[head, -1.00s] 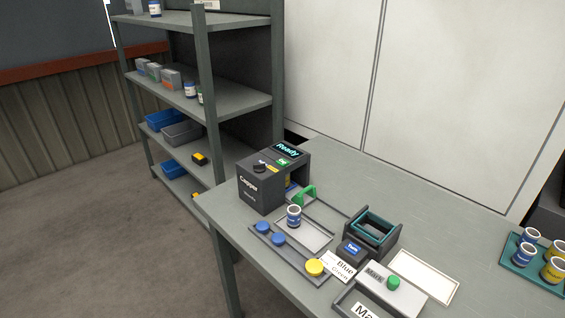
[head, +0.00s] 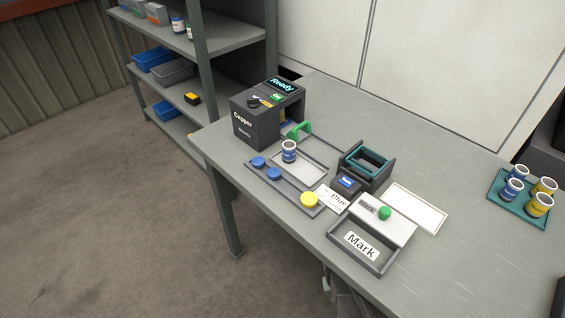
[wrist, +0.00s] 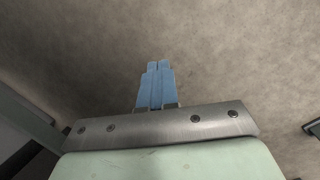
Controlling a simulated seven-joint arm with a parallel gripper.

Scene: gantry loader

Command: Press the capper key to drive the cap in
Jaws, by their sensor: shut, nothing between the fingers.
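The capper (head: 255,122) is a dark box at the back left of the bench in the head view. Its screen (head: 283,84) reads "Ready". A green key (head: 277,97) and a dark knob (head: 254,102) sit on its top. Something yellow shows partly inside its opening; the rest is hidden. A blue-labelled jar (head: 289,151) stands upright in front of the capper on a pale plate. My gripper (wrist: 159,66) shows in the wrist view with its blue fingers together and empty, over bare floor. It is away from the capper.
A rail holds two blue caps (head: 266,167) and a yellow cap (head: 309,200). A green handle (head: 299,130) stands beside the capper. A teal-lined cradle (head: 367,163) and a Mark station (head: 385,220) stand to the right. A teal tray (head: 504,206) holds several jars.

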